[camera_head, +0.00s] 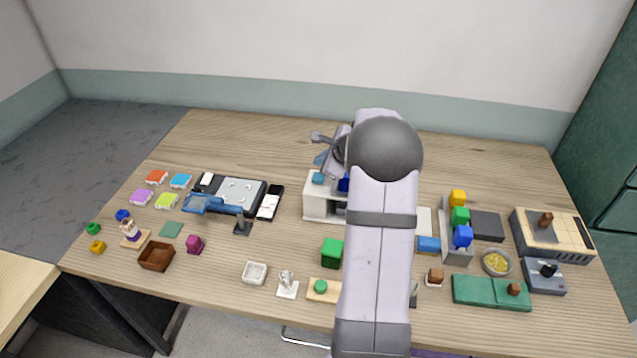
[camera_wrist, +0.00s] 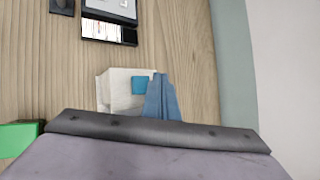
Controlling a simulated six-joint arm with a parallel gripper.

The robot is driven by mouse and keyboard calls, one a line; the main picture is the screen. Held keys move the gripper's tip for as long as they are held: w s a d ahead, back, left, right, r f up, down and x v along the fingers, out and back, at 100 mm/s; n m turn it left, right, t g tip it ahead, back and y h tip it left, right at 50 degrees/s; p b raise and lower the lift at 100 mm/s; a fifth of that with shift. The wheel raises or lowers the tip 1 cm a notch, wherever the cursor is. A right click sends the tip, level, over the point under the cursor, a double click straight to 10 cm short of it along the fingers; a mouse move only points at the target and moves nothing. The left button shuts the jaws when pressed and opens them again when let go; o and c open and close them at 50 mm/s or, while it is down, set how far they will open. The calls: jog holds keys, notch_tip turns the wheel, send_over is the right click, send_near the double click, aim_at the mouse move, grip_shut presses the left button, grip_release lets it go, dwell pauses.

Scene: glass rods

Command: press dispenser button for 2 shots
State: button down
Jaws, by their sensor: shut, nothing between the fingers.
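The white dispenser (camera_head: 312,208) stands mid-table, partly hidden behind my arm. A light-blue button (camera_head: 318,178) sits on its top. In the wrist view the white dispenser (camera_wrist: 116,99) and its blue button (camera_wrist: 139,84) show just left of my fingers. In the wrist view my gripper (camera_wrist: 158,78) is shut and empty, with the fingers beside the button. I cannot tell whether they touch it.
A black tray with white parts (camera_head: 241,191) and a blue clamp-like tool (camera_head: 215,205) are to the left. A green cube (camera_head: 332,252) stands in front of the dispenser. Several blocks and devices crowd the right. The back strip of the table is clear.

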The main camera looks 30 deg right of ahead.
aim_at(317, 174)
jog(key=shift+f+b, duration=0.8)
jog(key=shift+f, duration=0.35)
jog(key=shift+f, duration=0.1)
dwell(1.2)
jog(key=shift+f+b, duration=0.35)
jog(key=shift+b, duration=0.1)
jog(key=shift+f+b, duration=0.7)
jog(key=shift+f, duration=0.05)
dwell(1.1)
jog(key=shift+r+p, duration=1)
jog(key=shift+r, duration=0.2)
jog(key=shift+r+p, duration=2.15)
jog(key=shift+r, duration=0.35)
